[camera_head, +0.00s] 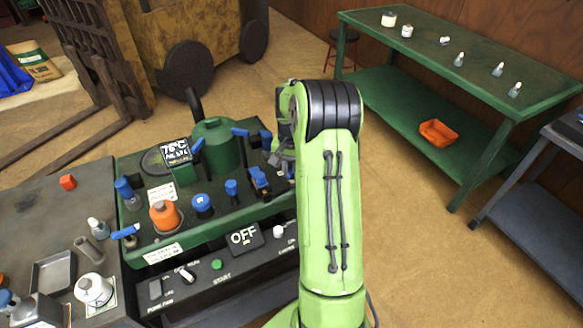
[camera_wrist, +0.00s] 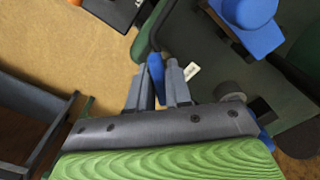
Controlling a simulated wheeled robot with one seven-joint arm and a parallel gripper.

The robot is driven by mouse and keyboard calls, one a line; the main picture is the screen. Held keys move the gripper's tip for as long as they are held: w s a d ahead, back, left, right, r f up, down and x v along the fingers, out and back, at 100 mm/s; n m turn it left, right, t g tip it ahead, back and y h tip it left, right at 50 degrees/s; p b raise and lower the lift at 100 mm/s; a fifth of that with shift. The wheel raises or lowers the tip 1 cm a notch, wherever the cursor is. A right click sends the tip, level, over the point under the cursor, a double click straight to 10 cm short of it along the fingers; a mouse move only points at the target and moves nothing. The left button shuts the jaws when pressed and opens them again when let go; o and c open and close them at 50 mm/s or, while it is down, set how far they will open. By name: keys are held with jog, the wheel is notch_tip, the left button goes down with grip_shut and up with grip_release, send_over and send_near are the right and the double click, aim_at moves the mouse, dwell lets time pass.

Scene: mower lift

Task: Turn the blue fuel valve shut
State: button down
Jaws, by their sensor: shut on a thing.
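My gripper (camera_wrist: 157,88) is shut on a narrow blue lever (camera_wrist: 156,72), which stands between its two grey fingers in the wrist view. The lever appears to be the fuel valve's handle; its base is hidden by the fingers. A small white tag (camera_wrist: 192,71) is just right of the fingertips. In the head view my gripper is at the right end of the green machine (camera_head: 185,240), mostly hidden behind my green arm, so the held lever cannot be made out there.
Other blue knobs (camera_head: 203,203) and levers (camera_head: 240,131), an orange bottle-like part (camera_head: 165,215) and a green tank (camera_head: 216,145) crowd the machine top. A large blue cap (camera_wrist: 252,25) is near my gripper. A green table (camera_head: 470,70) stands at right. Open floor lies between.

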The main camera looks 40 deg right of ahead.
aim_at(291, 168)
jog(key=m, duration=0.4)
jog(key=shift+m, duration=0.3)
jog(key=shift+m+p, duration=0.35)
jog(key=shift+m, duration=2.15)
jog(key=c, duration=1.1)
grip_release()
jog(key=shift+c, duration=0.2)
notch_tip(291, 168, up, 16)
jog(key=p, duration=0.3)
jog(key=shift+p, duration=0.35)
